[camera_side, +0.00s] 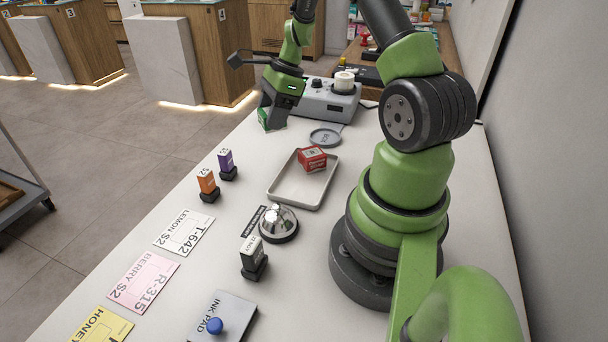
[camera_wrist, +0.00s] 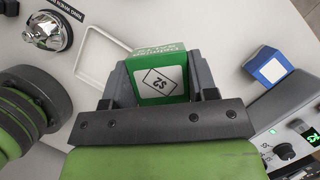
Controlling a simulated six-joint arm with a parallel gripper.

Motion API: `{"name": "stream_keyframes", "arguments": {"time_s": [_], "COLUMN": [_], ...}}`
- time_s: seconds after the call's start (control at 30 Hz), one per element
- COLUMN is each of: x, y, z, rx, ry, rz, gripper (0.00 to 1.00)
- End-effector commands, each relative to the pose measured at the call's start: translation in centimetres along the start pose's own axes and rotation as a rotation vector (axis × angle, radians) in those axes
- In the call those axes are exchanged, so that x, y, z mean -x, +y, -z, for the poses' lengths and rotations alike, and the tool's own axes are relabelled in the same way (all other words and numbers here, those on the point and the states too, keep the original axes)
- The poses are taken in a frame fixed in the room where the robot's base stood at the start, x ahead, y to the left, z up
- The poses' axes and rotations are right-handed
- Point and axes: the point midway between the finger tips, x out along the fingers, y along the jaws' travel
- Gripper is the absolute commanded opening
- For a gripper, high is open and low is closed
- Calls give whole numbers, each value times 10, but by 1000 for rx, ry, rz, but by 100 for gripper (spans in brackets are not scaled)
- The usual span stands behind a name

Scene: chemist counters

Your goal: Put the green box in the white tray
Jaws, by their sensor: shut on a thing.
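In the side view my gripper (camera_side: 271,118) is at the far end of the counter, beyond the white tray, and only a little green of the box shows. I cannot tell whether the box touches the counter. The white tray (camera_side: 287,188) lies mid-counter with a red box (camera_side: 312,159) in its far part. Part of the tray's rim (camera_wrist: 95,32) shows in the wrist view.
A grey device (camera_side: 330,103) and a round grey dish (camera_side: 325,137) stand near my gripper. A blue box (camera_wrist: 268,68) is right of the green box in the wrist view. A bell (camera_side: 278,224), orange stamp (camera_side: 207,183) and purple stamp (camera_side: 227,162) stand near the tray.

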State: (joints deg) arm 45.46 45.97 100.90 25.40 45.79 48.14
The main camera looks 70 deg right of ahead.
Motion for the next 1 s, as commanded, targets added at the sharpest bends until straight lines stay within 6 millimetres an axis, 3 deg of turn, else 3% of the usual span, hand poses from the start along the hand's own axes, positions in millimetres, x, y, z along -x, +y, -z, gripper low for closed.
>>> {"name": "stream_keyframes", "arguments": {"time_s": [0.2,0.4,1.0], "x": [8,13,-56], "y": [77,115,122], "z": [2,3,32], "rx": [472,704,740], "ry": [1,2,2], "rz": [-198,-290,-309], "gripper": [24,24,24]}}
